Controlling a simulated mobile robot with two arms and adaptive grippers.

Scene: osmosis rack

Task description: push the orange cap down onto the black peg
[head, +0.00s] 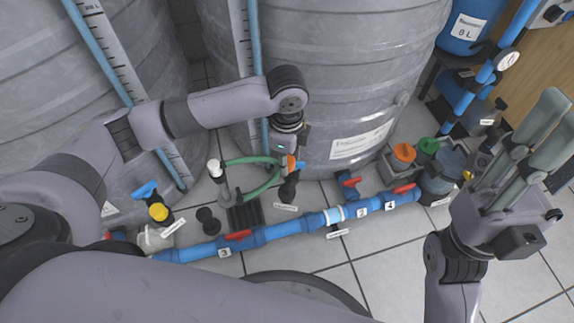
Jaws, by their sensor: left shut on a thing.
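My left gripper (289,157) points down in front of the right grey tank. It is shut on the small orange cap (291,164), of which only a small part shows below the gripper. A black peg (288,188) stands tilted in the view just below the cap. From this angle I cannot tell whether cap and peg touch. My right gripper (558,115) is raised at the right edge, fingers up and apart, with nothing between them.
Green hose (262,191) loops beside the peg. A blue pipe (283,230) with red-handled valves runs along the front. Another black peg-like piece (207,220) stands at the left. Orange and green caps (404,152) top containers at the right. The grey tank (330,70) rises close behind.

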